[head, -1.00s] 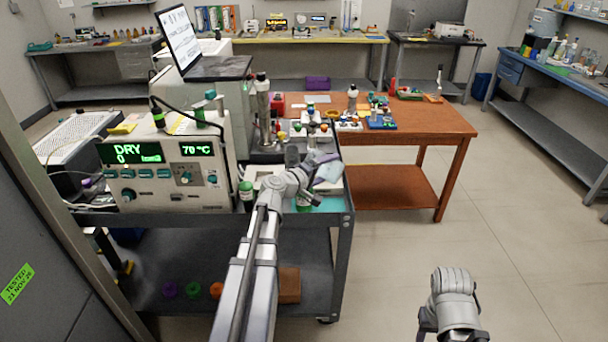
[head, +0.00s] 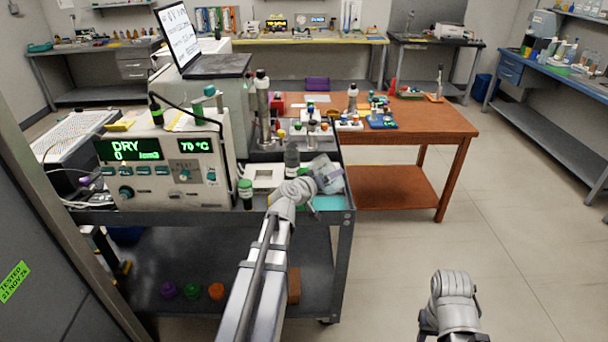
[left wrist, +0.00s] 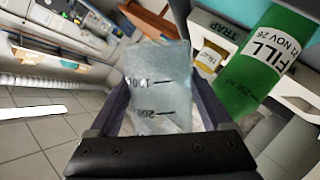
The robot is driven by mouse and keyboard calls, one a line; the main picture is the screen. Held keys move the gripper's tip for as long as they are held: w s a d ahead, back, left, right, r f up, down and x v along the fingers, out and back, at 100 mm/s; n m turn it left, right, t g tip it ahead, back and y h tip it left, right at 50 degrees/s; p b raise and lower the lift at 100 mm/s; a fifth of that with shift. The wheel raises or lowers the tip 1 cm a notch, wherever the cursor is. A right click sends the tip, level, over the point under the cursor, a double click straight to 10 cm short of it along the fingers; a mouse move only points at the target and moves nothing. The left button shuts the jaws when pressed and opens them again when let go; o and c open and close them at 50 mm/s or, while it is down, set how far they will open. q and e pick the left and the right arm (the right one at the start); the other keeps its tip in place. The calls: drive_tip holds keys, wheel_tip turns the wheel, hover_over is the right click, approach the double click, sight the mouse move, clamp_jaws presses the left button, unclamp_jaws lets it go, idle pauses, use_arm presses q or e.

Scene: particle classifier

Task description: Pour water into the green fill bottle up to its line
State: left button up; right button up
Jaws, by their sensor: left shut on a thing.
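My left gripper (left wrist: 158,108) is shut on a clear beaker with black volume marks (left wrist: 158,85), which is tilted. The beaker also shows in the head view (head: 327,175), over the right end of the cart top. Whether it holds water I cannot tell. The green fill bottle (left wrist: 258,70), with a white FILL label, is close to the right of the beaker in the left wrist view, apart from it there. Its fill line and level cannot be made out. In the head view I cannot pick the fill bottle out for sure. My right gripper's fingers do not show.
A green-capped bottle (head: 245,194) stands at the cart's front edge, by the instrument with the DRY display (head: 165,168). A white part labelled TRAP (left wrist: 212,27) is near the fill bottle. A wooden table (head: 425,122) stands behind; the floor at right is clear.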

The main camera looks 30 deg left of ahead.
sight(337, 191)
use_arm(q)
drive_tip(key=d+f+m+y+b, duration=0.1)
drive_tip(key=d+f+m, duration=0.1)
drive_tip(key=shift+f+m+b, duration=0.2)
drive_tip(key=shift+m+b, duration=0.1)
drive_tip(key=shift+d+f+m+y+b, duration=0.4)
drive_tip(key=shift+f+m+y+b, duration=0.2)
drive_tip(key=shift+m+y, duration=0.25)
drive_tip(key=shift+d+f+m+y+b, duration=0.15)
drive_tip(key=shift+d+m+y+b, duration=0.2)
drive_tip(key=shift+m, duration=0.3)
drive_tip(key=shift+a, duration=0.1)
